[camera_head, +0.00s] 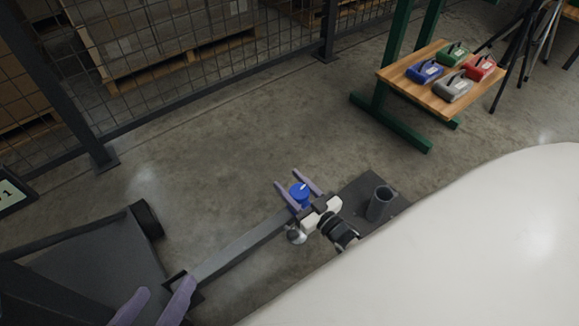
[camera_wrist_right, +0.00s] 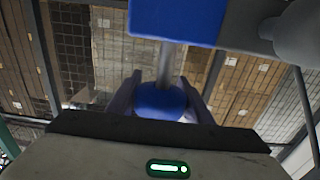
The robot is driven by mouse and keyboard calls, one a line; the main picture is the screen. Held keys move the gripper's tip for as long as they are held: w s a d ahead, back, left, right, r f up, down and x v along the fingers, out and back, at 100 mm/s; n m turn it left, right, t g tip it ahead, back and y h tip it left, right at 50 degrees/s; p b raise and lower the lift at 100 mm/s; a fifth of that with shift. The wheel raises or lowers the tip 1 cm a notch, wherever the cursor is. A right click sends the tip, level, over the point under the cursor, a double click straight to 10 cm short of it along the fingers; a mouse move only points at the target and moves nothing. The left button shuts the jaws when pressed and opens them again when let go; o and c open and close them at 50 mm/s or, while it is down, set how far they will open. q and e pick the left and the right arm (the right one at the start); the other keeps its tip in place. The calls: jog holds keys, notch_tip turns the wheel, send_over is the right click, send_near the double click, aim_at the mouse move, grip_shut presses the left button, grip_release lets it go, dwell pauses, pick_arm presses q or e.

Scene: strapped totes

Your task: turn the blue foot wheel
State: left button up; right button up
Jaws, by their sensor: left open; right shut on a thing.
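The blue foot wheel (camera_head: 299,189), with a small white mark on its top, is at the end of a grey beam (camera_head: 240,246) in the head view. My right gripper (camera_head: 298,187) has its two purple fingers on either side of the wheel and is shut on it. In the right wrist view, the rounded blue wheel (camera_wrist_right: 161,100) sits between the fingers, below a larger blue block (camera_wrist_right: 178,18) and joined to it by a grey stem. My left gripper (camera_head: 155,305) is open and empty at the lower left.
A dark grey cup (camera_head: 380,203) stands on a dark plate right of my right gripper. A wooden bench (camera_head: 425,85) with several coloured strapped totes is at upper right. A mesh fence (camera_head: 200,75) runs along the back. The concrete floor between is clear.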

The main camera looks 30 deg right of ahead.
jog(key=shift+d+m+h, duration=0.25)
jog(key=shift+m+h, duration=0.5)
jog(key=shift+h, duration=0.45)
jog(key=shift+d+m+h, duration=0.2)
jog(key=shift+m+h, duration=0.55)
jog(key=shift+h, duration=0.45)
jog(key=shift+s+d, duration=0.1)
jog(key=o, duration=1)
jog(key=shift+o, duration=0.2)
